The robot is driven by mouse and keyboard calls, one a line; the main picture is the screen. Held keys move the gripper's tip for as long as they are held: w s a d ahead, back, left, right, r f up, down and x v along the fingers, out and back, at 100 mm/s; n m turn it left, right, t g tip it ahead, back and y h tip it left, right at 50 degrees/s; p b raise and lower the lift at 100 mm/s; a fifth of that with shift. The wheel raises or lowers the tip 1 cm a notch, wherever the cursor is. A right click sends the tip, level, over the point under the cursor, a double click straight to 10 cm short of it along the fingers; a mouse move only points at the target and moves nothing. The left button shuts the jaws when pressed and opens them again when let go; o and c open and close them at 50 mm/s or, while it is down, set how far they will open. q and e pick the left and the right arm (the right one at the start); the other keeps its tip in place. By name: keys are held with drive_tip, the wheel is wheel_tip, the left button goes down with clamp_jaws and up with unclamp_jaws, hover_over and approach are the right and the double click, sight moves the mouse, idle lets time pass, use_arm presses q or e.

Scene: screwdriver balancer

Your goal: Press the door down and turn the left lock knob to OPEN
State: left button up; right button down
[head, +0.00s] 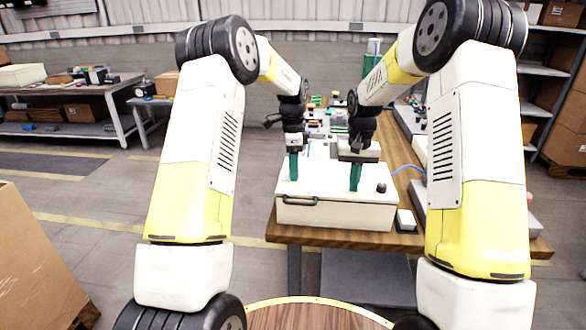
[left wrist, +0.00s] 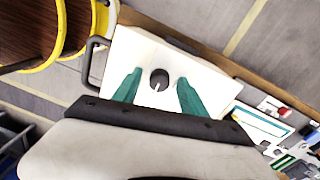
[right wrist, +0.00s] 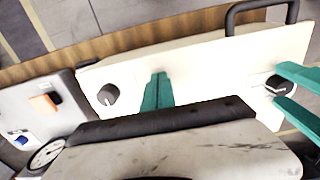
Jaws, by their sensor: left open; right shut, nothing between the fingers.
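A white box with a flat white door (head: 325,186) as its top stands on the wooden table; a dark handle (head: 298,200) is on its front. The left lock knob (left wrist: 159,79) is dark with a pale pointer line; in the head view my left gripper hides it. My left gripper (head: 293,178) points down, its open teal fingers on either side of this knob, apart from it in the left wrist view. My right gripper (head: 355,189) is shut and empty, tips down at the door surface; contact is unclear. The right knob (head: 381,188) also shows in the right wrist view (right wrist: 108,95).
A small white block (head: 405,220) sits right of the box. Grey devices with an orange switch (right wrist: 44,102) and a dial lie beside the box. Several small items cover the table behind it. Shelves (head: 543,110) stand at the right.

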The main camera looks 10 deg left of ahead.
use_arm(q)
clamp_jaws()
drive_tip(key=shift+n, duration=0.4)
drive_tip(key=n, duration=0.4)
drive_tip(key=shift+s, duration=0.1)
drive_tip(key=n, duration=0.4)
drive_tip(key=shift+n, duration=0.3)
drive_tip(key=n, duration=0.4)
drive_tip(key=shift+s, duration=0.1)
drive_tip(key=n, duration=0.4)
drive_tip(key=shift+d+t, duration=0.1)
drive_tip(key=shift+t, duration=0.2)
use_arm(e)
drive_tip(key=shift+f, duration=0.1)
use_arm(q)
drive_tip(key=shift+n, duration=0.4)
